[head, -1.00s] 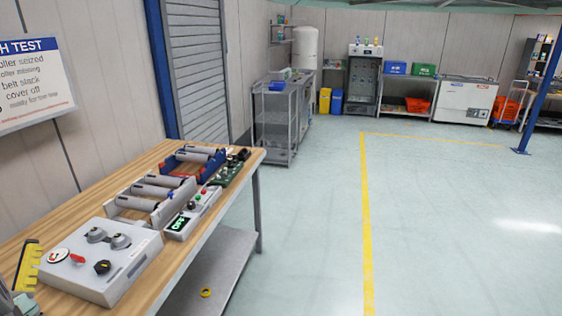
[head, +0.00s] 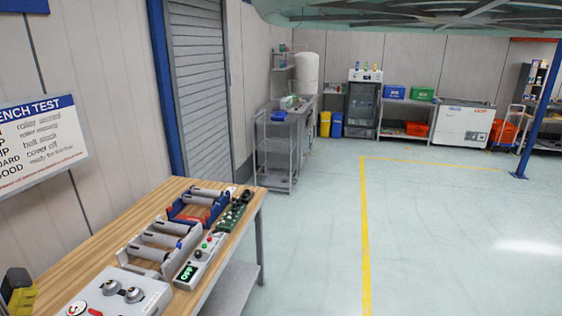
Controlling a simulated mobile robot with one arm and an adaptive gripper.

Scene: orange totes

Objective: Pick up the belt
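I cannot make out a belt for certain in the head view. On the wooden bench (head: 75,268) stand a grey roller frame (head: 160,240) and, behind it, a blue-sided roller frame (head: 198,205) with something red inside. The visible rollers look bare. A small control box (head: 200,260) with a lit green display stands beside the grey frame. A larger light-grey box (head: 120,295) with knobs and a red switch is cut off by the bottom edge. My gripper is not in view.
A yellow and dark object (head: 18,295) stands at the lower left edge. A green board (head: 232,217) lies at the bench's far end. A bench-test sign (head: 38,140) hangs on the left wall. Open floor (head: 440,240) with a yellow line lies to the right.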

